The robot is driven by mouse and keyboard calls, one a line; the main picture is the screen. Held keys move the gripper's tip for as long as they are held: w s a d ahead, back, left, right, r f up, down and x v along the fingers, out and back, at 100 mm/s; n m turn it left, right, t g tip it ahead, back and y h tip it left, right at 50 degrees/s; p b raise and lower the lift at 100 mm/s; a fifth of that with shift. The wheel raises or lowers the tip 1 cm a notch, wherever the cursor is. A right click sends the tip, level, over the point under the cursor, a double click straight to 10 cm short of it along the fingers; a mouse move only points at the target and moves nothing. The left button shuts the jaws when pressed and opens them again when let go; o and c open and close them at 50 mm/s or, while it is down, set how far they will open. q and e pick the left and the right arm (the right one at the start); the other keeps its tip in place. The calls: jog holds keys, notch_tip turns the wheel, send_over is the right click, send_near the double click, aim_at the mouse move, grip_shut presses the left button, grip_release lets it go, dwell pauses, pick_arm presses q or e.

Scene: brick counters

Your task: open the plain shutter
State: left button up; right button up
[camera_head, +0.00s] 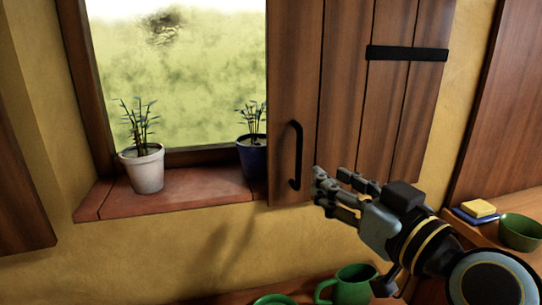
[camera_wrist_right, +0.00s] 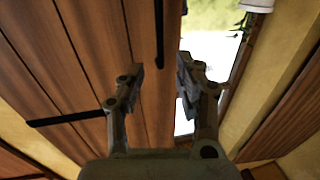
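The plain wooden shutter (camera_head: 345,110) has vertical planks, a black strap (camera_head: 407,53) and a black upright handle (camera_head: 295,158) near its left edge. It hangs at the right side of the window, and its left edge hides part of the blue pot. My right gripper (camera_head: 320,184) is open and empty, just right of the handle's lower end. In the right wrist view, the fingers (camera_wrist_right: 161,77) are spread in front of the shutter (camera_wrist_right: 95,50), and the handle (camera_wrist_right: 159,35) shows beyond the gap between them. My left gripper is not in view.
A white pot (camera_head: 145,170) and a blue pot (camera_head: 251,156) with plants stand on the red sill (camera_head: 195,190). Below are a green mug (camera_head: 352,284) and another green vessel (camera_head: 273,300). At right are a green bowl (camera_head: 520,233) and a yellow block (camera_head: 479,208).

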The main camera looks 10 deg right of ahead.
aim_at(301, 158)
jog(key=p+x, duration=0.2)
jog(key=x, duration=0.8)
jog(key=shift+w+a, duration=0.1)
jog(key=shift+w, duration=0.15)
grip_shut()
